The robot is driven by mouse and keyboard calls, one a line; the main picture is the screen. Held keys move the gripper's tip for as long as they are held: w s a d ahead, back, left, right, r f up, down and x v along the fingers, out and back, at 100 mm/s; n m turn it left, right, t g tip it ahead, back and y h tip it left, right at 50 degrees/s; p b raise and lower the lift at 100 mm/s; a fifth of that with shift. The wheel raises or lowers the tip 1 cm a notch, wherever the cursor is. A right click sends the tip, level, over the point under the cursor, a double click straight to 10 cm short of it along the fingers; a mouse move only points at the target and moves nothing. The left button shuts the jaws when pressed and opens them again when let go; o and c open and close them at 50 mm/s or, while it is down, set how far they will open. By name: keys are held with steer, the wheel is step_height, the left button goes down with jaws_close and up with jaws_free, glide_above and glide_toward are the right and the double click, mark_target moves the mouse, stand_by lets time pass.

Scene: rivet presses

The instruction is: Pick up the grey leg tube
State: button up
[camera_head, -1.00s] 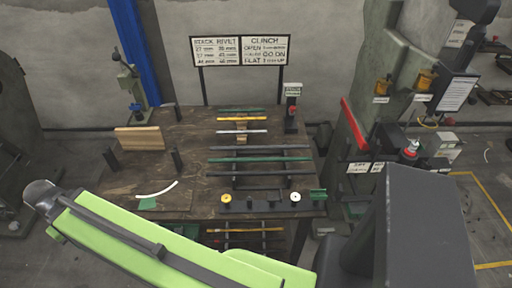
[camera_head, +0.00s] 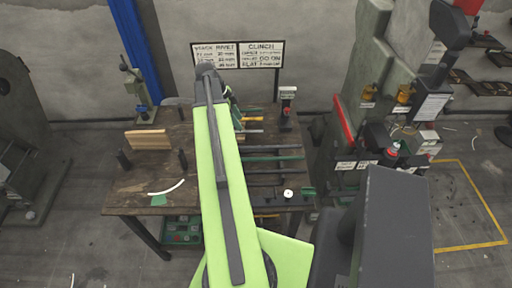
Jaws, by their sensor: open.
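The grey leg tube (camera_head: 254,131) is a thin light grey bar on the rack on the wooden workbench (camera_head: 126,200). It lies between a yellow tube (camera_head: 252,119) and a dark tube (camera_head: 275,147). Only its right part shows; my arm hides the left part. My arm reaches over the bench. My gripper (camera_head: 236,118) hangs at its far end, partly hidden behind the arm, close to the left of the visible piece of grey tube. It is open. I cannot tell whether it touches the tube.
Green (camera_head: 275,158) and dark tubes lie nearer on the rack. A wooden block (camera_head: 148,139) and short posts stand on the bench's left. A small device (camera_head: 287,108) stands at the back right. A large press (camera_head: 375,80) is right of the bench.

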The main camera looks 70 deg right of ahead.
steer(key=b, duration=1.1)
glide_above(250, 147)
steer(key=f, duration=1.1)
steer(key=shift+w+f, duration=0.15)
steer(key=shift+w, duration=0.05)
steer(key=shift+s+d+p, duration=0.1)
steer(key=shift+p, duration=0.2)
steer(key=b+x, duration=0.5)
steer(key=shift+s, duration=0.15)
jaws_close()
